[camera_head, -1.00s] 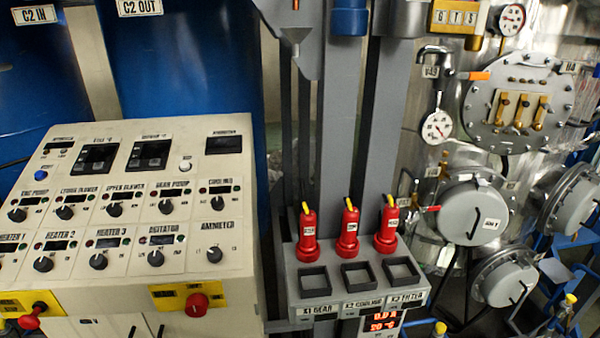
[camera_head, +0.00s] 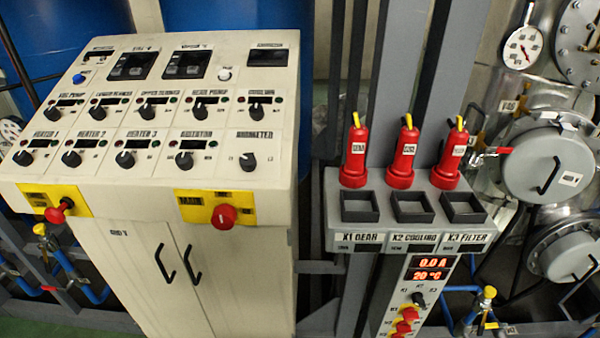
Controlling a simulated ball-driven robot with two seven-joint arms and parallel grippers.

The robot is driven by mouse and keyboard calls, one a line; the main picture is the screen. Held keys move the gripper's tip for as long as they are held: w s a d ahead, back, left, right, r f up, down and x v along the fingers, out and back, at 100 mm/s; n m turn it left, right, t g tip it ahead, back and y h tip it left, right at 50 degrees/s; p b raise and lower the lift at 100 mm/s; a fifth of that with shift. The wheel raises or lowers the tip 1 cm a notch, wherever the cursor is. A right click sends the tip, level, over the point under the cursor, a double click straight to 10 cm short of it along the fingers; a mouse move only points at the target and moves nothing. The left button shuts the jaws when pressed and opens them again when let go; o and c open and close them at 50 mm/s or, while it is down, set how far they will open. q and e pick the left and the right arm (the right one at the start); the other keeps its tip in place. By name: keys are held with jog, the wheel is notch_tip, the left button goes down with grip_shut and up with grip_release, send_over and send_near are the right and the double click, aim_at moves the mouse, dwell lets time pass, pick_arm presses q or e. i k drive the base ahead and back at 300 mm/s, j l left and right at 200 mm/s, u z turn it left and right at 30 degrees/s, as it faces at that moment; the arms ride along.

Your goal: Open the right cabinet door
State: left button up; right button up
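The beige control cabinet stands at the left of the head view. Below its sloped panel are two doors, side by side. The right cabinet door (camera_head: 236,275) has a black curved handle (camera_head: 192,265) near its left edge. The left cabinet door (camera_head: 125,265) has a similar black handle (camera_head: 165,264) near its right edge. The two handles sit close together at the seam between the doors. Both doors look shut. The lower parts of the doors are cut off by the frame. Neither of my grippers is in view.
Red knobs on yellow plates (camera_head: 223,215) stick out above the doors. To the right stands a grey rack with red plugs (camera_head: 404,152) and square sockets (camera_head: 412,207). Blue pipes (camera_head: 75,275) with yellow valves run left of the cabinet. Round metal vessel covers (camera_head: 548,165) are at the right.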

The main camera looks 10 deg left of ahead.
aim_at(241, 276)
jog(key=u, duration=1.05)
